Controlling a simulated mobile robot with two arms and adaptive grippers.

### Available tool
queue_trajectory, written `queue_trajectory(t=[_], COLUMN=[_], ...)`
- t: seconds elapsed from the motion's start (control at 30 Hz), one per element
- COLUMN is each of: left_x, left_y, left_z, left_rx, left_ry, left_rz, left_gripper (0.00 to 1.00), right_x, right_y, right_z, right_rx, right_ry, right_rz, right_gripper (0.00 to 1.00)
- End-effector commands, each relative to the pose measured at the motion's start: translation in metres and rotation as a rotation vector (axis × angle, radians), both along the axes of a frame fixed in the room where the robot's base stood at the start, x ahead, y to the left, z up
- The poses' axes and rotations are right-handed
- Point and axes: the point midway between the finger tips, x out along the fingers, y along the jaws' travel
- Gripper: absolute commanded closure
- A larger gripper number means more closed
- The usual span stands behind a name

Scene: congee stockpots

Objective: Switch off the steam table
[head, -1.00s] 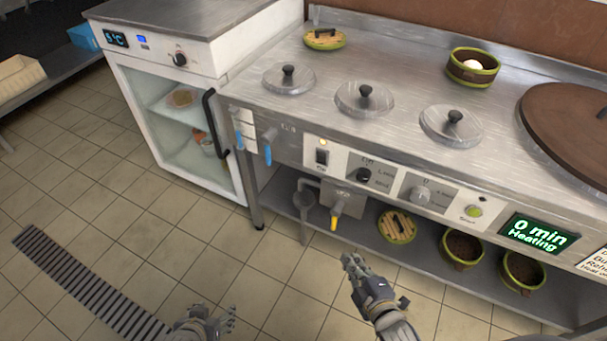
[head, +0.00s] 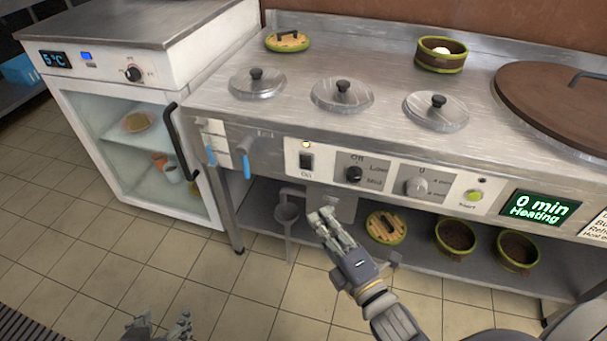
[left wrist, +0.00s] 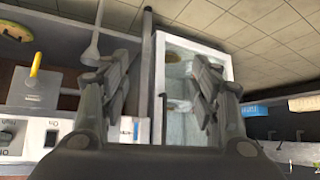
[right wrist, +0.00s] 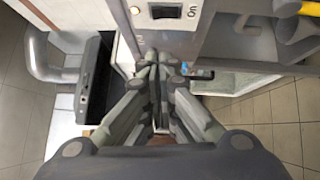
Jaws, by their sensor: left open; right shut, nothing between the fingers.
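The steam table (head: 390,140) is a steel counter with a front control panel. On the panel are a dark rocker switch (head: 306,161) under a small lit lamp, an Off/Low/Mid knob (head: 354,174), a timer knob (head: 417,187), a green button (head: 473,195) and a display (head: 540,207) reading "0 min Heating". My right gripper (head: 325,219) is shut and empty, below the switch and knob, apart from them. The right wrist view shows a dark switch (right wrist: 165,12) beyond the shut fingers (right wrist: 155,62). My left gripper (head: 160,326) is low at the bottom edge; its fingers (left wrist: 165,85) are spread and empty.
A glass-door fridge (head: 140,135) stands left of the table. The lower shelf holds a lid (head: 386,227) and two bowls (head: 455,236). Lidded pots (head: 341,95) are set in the top.

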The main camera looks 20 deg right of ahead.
Motion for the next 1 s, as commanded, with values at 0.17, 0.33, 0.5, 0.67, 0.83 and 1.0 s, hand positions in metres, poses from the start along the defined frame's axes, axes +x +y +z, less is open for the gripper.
queue_trajectory(t=[0.17, 0.33, 0.5, 0.67, 0.83, 1.0], left_x=[0.003, 0.015, 0.03, 0.044, 0.058, 0.068], left_y=[-0.001, -0.005, -0.011, -0.018, -0.024, -0.029], left_z=[0.001, 0.009, 0.023, 0.039, 0.06, 0.08], left_rx=[-0.004, -0.018, -0.039, -0.063, -0.091, -0.115], left_ry=[-0.016, -0.08, -0.174, -0.276, -0.396, -0.502], left_rz=[-0.001, -0.007, -0.013, -0.021, -0.028, -0.035], left_gripper=[0.43, 0.43, 0.43, 0.43, 0.43, 0.43], right_x=[0.006, 0.027, 0.054, 0.08, 0.105, 0.121], right_y=[0.001, 0.005, 0.011, 0.016, 0.016, 0.004], right_z=[0.0, 0.002, 0.004, 0.006, 0.008, 0.011], right_rx=[0.001, 0.002, 0.002, 0.002, -0.001, -0.001], right_ry=[-0.001, -0.004, -0.002, -0.003, -0.002, 0.0], right_rz=[0.0, 0.0, 0.001, 0.0, 0.0, 0.001], right_gripper=[1.0, 1.0, 1.0, 1.0, 1.0, 1.0])
